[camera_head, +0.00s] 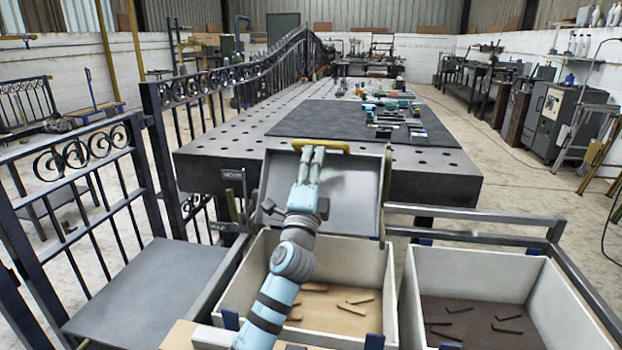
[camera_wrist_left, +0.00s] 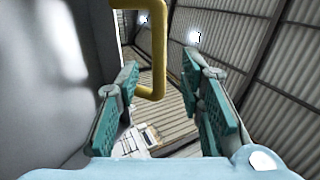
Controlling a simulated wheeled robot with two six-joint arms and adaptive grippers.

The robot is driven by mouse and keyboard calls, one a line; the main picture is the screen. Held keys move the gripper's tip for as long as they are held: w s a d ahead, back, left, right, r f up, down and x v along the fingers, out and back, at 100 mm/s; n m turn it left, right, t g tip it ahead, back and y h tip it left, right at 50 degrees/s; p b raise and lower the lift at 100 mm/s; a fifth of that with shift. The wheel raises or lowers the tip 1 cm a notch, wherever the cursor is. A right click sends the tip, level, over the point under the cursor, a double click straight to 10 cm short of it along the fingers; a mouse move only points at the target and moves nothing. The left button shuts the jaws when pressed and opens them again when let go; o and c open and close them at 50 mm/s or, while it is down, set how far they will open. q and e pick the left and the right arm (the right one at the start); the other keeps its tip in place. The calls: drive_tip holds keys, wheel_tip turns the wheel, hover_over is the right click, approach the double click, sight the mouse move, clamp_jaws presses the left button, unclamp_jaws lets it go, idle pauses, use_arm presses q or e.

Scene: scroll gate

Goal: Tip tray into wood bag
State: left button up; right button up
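A grey tray (camera_head: 345,190) stands steeply tilted at the table's near edge, above the left bin; its visible inside looks bare. A yellow handle (camera_head: 332,146) runs along its top edge and also shows in the left wrist view (camera_wrist_left: 158,50). My left gripper (camera_head: 313,153) is at this handle. In the left wrist view its fingers (camera_wrist_left: 165,85) are spread apart, with the handle between and beyond their tips, not clamped. The left bin (camera_head: 378,275), pale-walled with a tan bottom, holds several brown pieces; I see no label marking it as the wood bag. My right gripper is not in view.
A second pale bin (camera_head: 540,300) with a dark bottom and several dark pieces stands at right. Grey rails (camera_head: 470,213) frame the bins. A dark scroll gate (camera_head: 75,180) is at left. The perforated table (camera_head: 220,150) behind bears a dark mat with tools.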

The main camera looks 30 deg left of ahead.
use_arm(q)
drive_tip(key=v, duration=0.6)
drive_tip(key=shift+s, duration=0.15)
